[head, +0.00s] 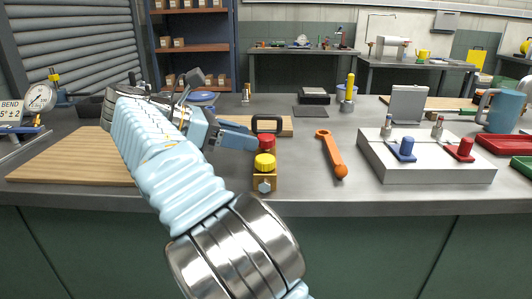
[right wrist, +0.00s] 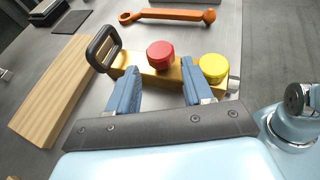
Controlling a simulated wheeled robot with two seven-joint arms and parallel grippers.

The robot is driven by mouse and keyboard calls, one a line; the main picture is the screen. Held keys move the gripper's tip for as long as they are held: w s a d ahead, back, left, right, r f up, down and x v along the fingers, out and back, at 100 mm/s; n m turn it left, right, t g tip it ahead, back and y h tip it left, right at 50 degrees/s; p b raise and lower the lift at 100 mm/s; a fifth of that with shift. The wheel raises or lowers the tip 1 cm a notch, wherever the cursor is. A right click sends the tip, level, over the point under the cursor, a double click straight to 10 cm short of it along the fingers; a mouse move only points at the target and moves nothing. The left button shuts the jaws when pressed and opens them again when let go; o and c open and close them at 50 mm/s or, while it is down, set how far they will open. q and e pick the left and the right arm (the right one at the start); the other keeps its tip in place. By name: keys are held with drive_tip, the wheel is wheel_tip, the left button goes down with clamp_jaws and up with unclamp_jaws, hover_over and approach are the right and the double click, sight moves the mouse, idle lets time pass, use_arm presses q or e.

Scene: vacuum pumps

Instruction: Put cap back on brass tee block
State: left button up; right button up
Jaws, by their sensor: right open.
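The brass tee block (head: 264,183) stands near the bench's front edge, with a yellow cap (head: 265,162), a red cap (head: 266,143) and a black loop handle (head: 267,123) in line behind its front end. In the right wrist view the brass block (right wrist: 149,78) lies beyond my fingers, with the red cap (right wrist: 160,53) and yellow cap (right wrist: 213,67) on top and the black loop (right wrist: 103,46) at its left end. My right gripper (head: 250,136) is open beside the block's left side; its blue fingers (right wrist: 159,73) are apart, with nothing visibly gripped. Finger contact with the block is unclear. My left gripper is out of view.
A wooden board (head: 75,158) lies at left; another (right wrist: 52,92) lies close to the block. An orange wrench (head: 331,153) is to the right. A white fixture (head: 430,163) with blue and red clamps stands farther right.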

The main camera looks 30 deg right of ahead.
sight(266, 136)
drive_tip(key=shift+s+d+f, duration=0.1)
drive_tip(key=shift+d, duration=0.15)
drive_tip(key=shift+d, duration=0.1)
drive_tip(key=x, duration=0.5)
drive_tip(key=shift+d, duration=0.1)
drive_tip(key=shift+r, duration=0.25)
clamp_jaws()
